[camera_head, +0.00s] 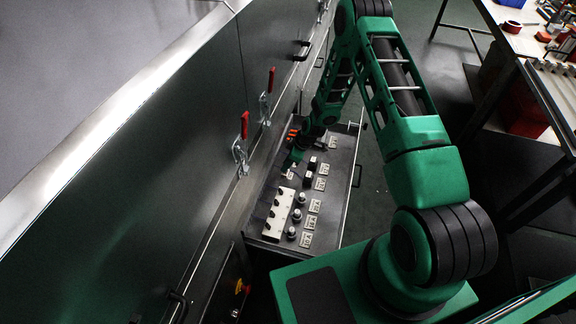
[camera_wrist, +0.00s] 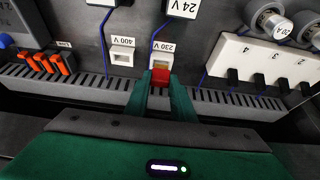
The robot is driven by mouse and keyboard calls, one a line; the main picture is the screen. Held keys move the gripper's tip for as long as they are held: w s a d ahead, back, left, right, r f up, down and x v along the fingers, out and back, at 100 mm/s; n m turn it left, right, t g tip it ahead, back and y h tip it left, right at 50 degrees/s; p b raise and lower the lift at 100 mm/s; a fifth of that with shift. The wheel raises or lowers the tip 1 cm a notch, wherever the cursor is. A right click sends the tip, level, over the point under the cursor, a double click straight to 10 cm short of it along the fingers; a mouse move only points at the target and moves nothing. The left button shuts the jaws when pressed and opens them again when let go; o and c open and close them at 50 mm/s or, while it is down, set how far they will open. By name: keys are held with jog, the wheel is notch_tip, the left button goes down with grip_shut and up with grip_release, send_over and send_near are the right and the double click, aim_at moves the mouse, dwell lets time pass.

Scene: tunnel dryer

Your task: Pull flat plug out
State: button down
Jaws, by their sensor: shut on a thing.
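In the wrist view, a small red flat plug (camera_wrist: 160,77) sits at the lower edge of the white socket labelled 230 V (camera_wrist: 160,57). My gripper (camera_wrist: 161,88) has its two green fingers shut on the plug, one on each side. The plug touches or overlaps the socket's opening; how deep it sits is hidden by the fingers. In the head view, my gripper (camera_head: 294,157) is low over the electrical panel (camera_head: 330,178), and the plug is too small to make out there.
A white socket labelled 400 V (camera_wrist: 122,57) is beside it. Several orange connectors (camera_wrist: 47,62) are at left, and a white block with black switches (camera_wrist: 258,62) is at right. Blue wires run close by. The steel dryer wall (camera_head: 170,150) with red-handled clamps (camera_head: 244,125) stands left of my arm.

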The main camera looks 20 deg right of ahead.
jog(key=shift+r, duration=0.4)
jog(key=shift+r, duration=0.1)
jog(key=shift+r, duration=2.35)
